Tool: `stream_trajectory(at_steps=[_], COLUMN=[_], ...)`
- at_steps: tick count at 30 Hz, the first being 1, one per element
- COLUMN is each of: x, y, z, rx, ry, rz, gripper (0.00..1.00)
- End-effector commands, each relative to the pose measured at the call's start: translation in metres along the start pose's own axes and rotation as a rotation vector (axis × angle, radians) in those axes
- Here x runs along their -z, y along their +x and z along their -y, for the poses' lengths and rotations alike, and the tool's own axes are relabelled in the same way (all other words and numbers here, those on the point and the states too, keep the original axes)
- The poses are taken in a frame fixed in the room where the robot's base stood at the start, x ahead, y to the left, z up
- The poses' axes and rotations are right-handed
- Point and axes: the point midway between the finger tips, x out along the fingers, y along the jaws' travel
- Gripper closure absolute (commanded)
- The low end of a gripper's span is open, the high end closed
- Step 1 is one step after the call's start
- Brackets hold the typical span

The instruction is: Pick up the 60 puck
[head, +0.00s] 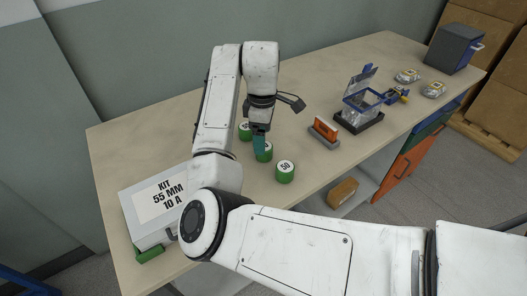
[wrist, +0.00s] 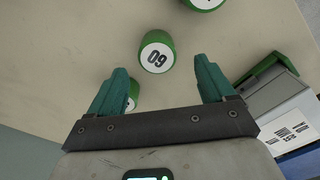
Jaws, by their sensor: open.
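The 60 puck is a green cylinder with a white top. In the wrist view the 60 puck (wrist: 157,52) lies just beyond the fingertips, midway between them, its number upside down. In the head view it appears to be the middle puck (head: 265,156), partly hidden by my gripper (head: 259,144). In the wrist view my gripper (wrist: 160,72) is open and empty, with teal fingers. A puck marked 50 (head: 285,172) stands to the front right. Another green puck (head: 245,131) stands behind, its number hard to read. One puck shows partly behind the left finger (wrist: 132,103).
An orange item in a grey holder (head: 325,132) and a blue-framed clear fixture (head: 361,103) stand to the right. Bare table (head: 140,150) lies left of the arm.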

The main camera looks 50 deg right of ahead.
Motion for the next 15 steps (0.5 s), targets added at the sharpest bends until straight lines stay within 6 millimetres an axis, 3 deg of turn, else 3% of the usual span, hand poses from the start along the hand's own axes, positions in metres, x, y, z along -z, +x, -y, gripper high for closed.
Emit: stream_trajectory(at_steps=[15], x=[-0.003], y=[0.057], z=[-0.003], rx=[0.000], ry=[0.000], rz=[-0.002], gripper=[0.18])
